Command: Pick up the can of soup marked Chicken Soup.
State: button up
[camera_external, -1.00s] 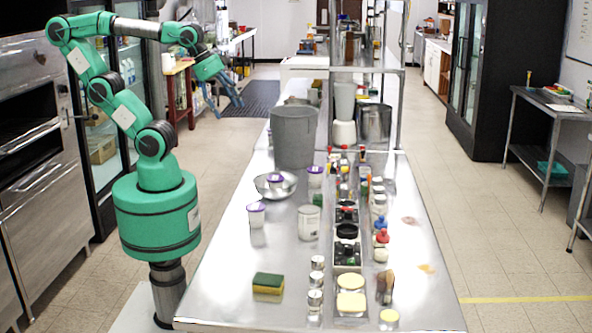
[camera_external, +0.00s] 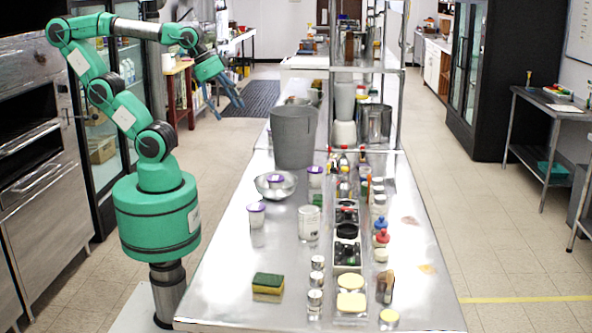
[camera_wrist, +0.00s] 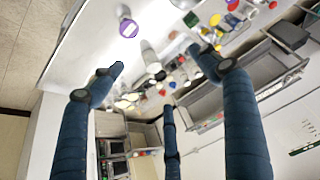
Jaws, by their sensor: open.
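No label reading Chicken Soup can be made out in either view. A pale, can-shaped container (camera_external: 308,222) stands upright on the metal table; its marking is too small to read, so I cannot tell whether it is the soup can. My gripper (camera_external: 228,103) is open and empty, raised left of the table's far part and well away from that container. In the wrist view, my gripper's (camera_wrist: 156,76) dark blue fingers are spread with nothing between them gripped.
On the metal table (camera_external: 222,290) stand purple-lidded cups (camera_external: 256,214), a metal bowl (camera_external: 268,193), a large grey bin (camera_external: 293,138), a green-yellow sponge (camera_external: 268,285) and several small jars and bottles. A shelf rack (camera_external: 402,110) rises behind. The table's near left is mostly clear.

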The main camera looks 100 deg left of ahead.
jog(key=shift+o, duration=0.5)
jog(key=shift+w, duration=0.1)
dwell(0.3)
jog(key=m+g, duration=0.3)
jog(key=g, duration=0.3)
send_over(308, 209)
jog(key=f, duration=2.5)
jog(key=shift+s+a+f, duration=0.2)
jog(key=shift+a+f, duration=0.05)
jog(key=shift+f, duration=0.05)
jog(key=shift+w+d+f+m, duration=0.2)
jog(key=shift+f+m, duration=0.1)
jog(key=shift+f, duration=0.25)
jog(key=shift+f, duration=0.1)
